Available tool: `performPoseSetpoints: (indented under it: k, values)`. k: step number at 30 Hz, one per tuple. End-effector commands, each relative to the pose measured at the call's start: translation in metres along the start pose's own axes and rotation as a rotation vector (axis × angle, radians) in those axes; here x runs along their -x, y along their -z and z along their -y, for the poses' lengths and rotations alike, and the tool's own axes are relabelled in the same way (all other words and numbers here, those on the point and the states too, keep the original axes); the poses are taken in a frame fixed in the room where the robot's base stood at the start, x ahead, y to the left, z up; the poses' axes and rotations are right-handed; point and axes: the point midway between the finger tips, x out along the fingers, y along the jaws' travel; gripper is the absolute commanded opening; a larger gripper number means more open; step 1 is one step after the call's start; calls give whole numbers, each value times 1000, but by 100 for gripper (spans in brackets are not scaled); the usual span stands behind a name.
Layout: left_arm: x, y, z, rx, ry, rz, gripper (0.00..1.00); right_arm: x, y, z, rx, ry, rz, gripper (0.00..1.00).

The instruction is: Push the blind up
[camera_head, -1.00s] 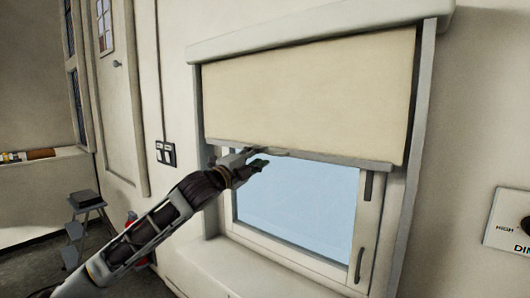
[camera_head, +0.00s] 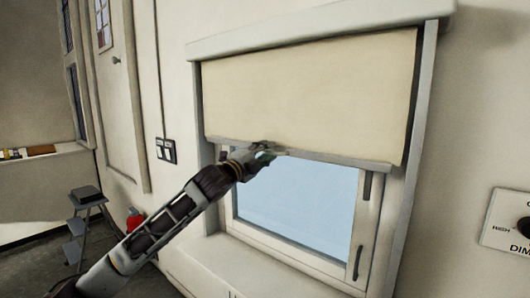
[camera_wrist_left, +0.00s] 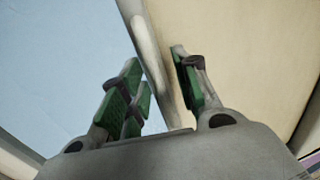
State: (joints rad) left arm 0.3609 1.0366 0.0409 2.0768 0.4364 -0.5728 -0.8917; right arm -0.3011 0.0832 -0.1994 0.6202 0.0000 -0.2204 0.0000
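The cream roller blind (camera_head: 310,95) hangs over the upper half of the window, with a grey bottom bar (camera_head: 345,161) along its lower edge. My left gripper (camera_head: 270,153) is at this bar, left of its middle. In the left wrist view, the bar (camera_wrist_left: 156,62) runs between the green-padded fingers of my left gripper (camera_wrist_left: 158,85). One finger is on the glass side and the other on the blind side. My right gripper is not in view.
The window pane (camera_head: 300,200) shows below the blind, with a dark handle (camera_head: 358,263) on its frame. A sill (camera_head: 215,262) juts out underneath. A step stool (camera_head: 88,220) and a red object (camera_head: 134,220) stand at left. A dimmer panel (camera_head: 508,222) is at right.

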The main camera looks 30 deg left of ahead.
Motion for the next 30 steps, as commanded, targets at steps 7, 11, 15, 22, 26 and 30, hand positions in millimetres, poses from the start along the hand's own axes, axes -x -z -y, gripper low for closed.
performPoseSetpoints:
  k: [7,11,15,22,26,30]
  values:
    - [0,0,0,0,0,0,32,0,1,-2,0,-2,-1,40]
    - [0,0,0,0,0,0,17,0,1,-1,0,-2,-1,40]
    - [0,0,0,0,0,0,0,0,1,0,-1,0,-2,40]
    - [0,0,0,0,0,0,0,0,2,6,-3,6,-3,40]
    - [0,0,0,0,0,0,0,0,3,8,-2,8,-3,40]
    - [0,0,3,-1,1,0,0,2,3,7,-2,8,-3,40]
